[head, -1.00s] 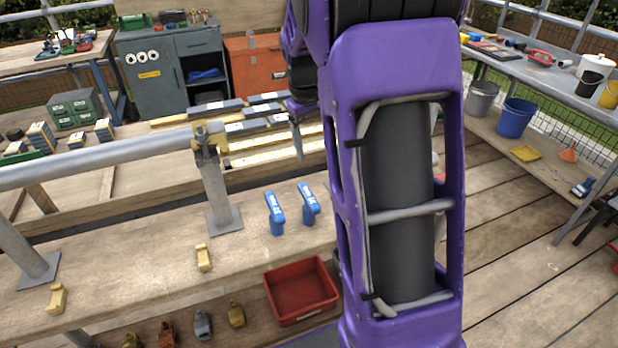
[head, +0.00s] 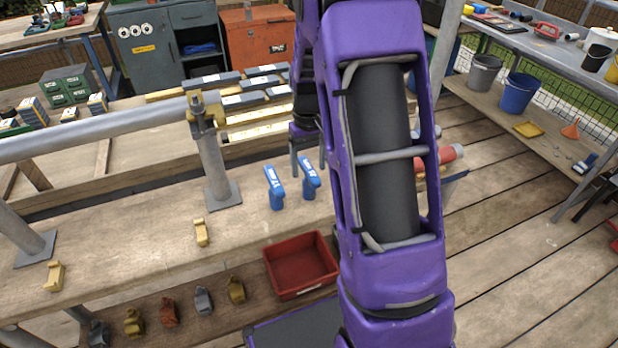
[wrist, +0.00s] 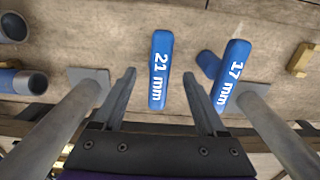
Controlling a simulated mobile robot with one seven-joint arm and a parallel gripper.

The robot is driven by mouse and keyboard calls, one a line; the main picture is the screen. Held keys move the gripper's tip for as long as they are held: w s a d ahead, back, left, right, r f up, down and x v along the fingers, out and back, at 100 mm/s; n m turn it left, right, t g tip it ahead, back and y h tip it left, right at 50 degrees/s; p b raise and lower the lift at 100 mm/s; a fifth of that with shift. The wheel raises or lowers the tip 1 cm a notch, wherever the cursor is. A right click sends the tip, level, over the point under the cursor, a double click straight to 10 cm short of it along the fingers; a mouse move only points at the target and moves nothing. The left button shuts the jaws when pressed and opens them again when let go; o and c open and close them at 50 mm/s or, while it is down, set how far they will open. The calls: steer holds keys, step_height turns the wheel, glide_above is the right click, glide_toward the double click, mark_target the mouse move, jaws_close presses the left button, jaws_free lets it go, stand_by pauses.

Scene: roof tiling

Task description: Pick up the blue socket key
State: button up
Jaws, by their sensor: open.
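In the head view my gripper (head: 308,158) is just behind the right key, partly hidden by my purple arm.
A grey post (head: 214,165) with a rail stands left of the keys. A yellow clamp (head: 201,232) lies in front of it. A red tray (head: 300,264) sits lower in front. Pipe ends (wrist: 22,82) show at the wrist view's left.

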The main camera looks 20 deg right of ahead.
step_height(320, 180, down, 5)
steer(key=shift+f+b, duration=0.1)
steer(key=shift+b, duration=0.3)
jaws_close()
